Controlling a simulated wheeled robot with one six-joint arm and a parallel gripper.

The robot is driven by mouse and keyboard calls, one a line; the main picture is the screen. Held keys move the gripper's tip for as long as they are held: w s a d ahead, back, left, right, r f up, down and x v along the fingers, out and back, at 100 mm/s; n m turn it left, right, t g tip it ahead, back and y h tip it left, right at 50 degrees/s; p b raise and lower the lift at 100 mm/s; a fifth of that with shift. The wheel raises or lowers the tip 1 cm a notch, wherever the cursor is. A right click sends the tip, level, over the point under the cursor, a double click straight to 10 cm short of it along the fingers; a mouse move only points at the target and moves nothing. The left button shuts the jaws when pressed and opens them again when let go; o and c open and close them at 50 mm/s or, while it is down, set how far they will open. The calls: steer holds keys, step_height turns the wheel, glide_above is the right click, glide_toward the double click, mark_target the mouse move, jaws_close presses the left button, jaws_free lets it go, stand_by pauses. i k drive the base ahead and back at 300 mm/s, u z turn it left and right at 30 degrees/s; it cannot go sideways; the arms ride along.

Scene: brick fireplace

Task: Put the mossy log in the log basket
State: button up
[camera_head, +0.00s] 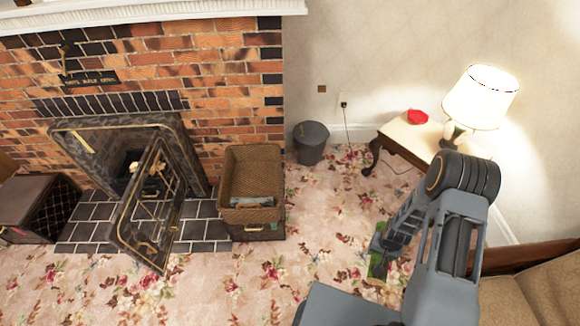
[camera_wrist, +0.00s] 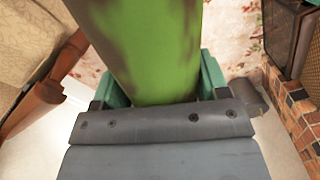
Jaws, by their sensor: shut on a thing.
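The mossy log (camera_head: 378,267) is green and brown and shows low at the right of the head view, partly hidden by my arm. In the wrist view the log (camera_wrist: 150,50) fills the upper middle, close to the camera. My gripper (camera_head: 384,244) is shut on the log, with a green finger on each side of it in the wrist view (camera_wrist: 158,80). The wicker log basket (camera_head: 252,167) stands on the hearth right of the fireplace opening, left of my gripper. A grey item (camera_head: 252,202) lies in it.
A fire screen (camera_head: 150,205) stands angled before the fireplace. A grey bin (camera_head: 311,142) stands by the wall. A side table (camera_head: 398,133) holds a lit lamp (camera_head: 480,97) and a red object (camera_head: 417,117). A sofa (camera_head: 545,290) is at lower right. Floral carpet (camera_head: 325,235) between basket and gripper is clear.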

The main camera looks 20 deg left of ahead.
mark_target(254, 182)
steer(key=i, duration=2.6)
steer(key=u, duration=3.5)
steer(key=i, duration=0.5)
steer(key=u, duration=0.1)
